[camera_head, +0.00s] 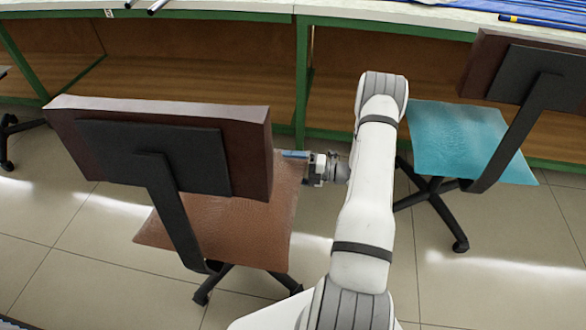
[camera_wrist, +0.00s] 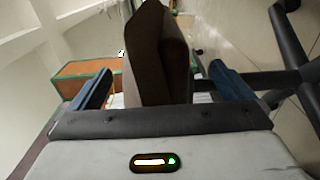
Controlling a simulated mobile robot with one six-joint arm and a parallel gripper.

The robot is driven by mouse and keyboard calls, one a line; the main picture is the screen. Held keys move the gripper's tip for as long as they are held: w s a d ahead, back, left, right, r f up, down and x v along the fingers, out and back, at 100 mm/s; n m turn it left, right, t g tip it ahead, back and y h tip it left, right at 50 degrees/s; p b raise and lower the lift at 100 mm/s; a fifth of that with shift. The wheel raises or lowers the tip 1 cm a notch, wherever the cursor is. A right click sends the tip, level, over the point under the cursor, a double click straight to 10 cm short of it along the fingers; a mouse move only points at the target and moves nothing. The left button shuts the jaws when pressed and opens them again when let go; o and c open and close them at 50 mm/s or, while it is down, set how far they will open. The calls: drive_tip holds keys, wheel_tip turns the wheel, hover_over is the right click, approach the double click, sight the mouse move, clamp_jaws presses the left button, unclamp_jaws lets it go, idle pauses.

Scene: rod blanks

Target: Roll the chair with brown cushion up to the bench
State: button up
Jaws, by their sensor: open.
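The chair with the brown cushion (camera_head: 245,225) stands in front of the bench (camera_head: 302,75), its dark brown backrest (camera_head: 255,140) toward me. Its black base is partly hidden under the seat. My gripper (camera_head: 292,155) is at the right edge of this backrest, above the seat, pointing left. In the wrist view, my gripper (camera_wrist: 160,80) is open, with a blue finger on each side of the brown backrest (camera_wrist: 155,50). I cannot tell whether either finger touches it.
A chair with a teal cushion (camera_head: 465,140) stands to the right, close to my arm. Part of another chair's base (camera_head: 8,130) shows at the left edge. Rods lie on the bench top (camera_head: 400,12). Tiled floor (camera_head: 90,250) is clear at the lower left.

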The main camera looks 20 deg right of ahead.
drive_tip(key=shift+c, duration=0.4)
drive_tip(key=c, duration=2)
